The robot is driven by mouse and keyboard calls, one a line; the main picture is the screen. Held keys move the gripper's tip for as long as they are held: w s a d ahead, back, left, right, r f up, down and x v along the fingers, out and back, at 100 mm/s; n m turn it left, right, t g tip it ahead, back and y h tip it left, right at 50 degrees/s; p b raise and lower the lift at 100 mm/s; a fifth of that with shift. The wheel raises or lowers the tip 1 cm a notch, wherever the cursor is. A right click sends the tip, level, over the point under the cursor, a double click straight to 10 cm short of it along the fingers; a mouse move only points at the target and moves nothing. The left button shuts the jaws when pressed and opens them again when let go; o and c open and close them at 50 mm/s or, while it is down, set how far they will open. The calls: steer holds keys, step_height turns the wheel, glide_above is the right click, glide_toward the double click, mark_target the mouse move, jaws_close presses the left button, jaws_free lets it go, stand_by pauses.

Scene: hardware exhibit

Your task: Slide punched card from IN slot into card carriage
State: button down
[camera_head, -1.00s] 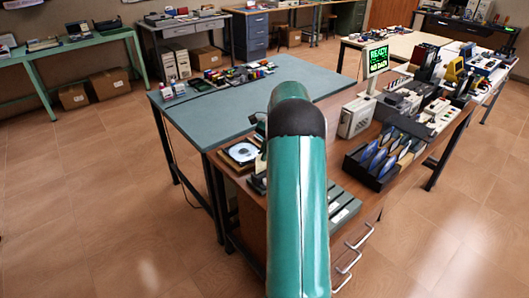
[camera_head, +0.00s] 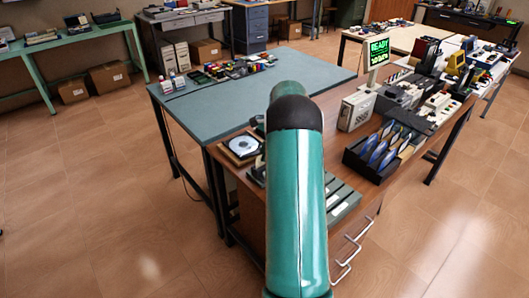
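I cannot make out the punched card, the IN slot or the card carriage. My gripper is not in view. My green arm link with a black joint rises through the middle and hides part of the wooden desk (camera_head: 398,172). On that desk stand a beige box-shaped unit (camera_head: 355,112), a green-lit sign reading READY (camera_head: 379,50), a dark rack of blue disc-like items (camera_head: 383,150), and several grey devices (camera_head: 400,92) too small to identify.
A blue-green topped table (camera_head: 215,108) adjoins the wooden desk at the left and holds small coloured parts at its back edge. Open tiled floor (camera_head: 90,205) lies left and right.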

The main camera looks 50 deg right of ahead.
steer(key=c, duration=1.6)
jaws_free()
steer(key=shift+r, duration=0.1)
steer(key=shift+r, duration=3.9)
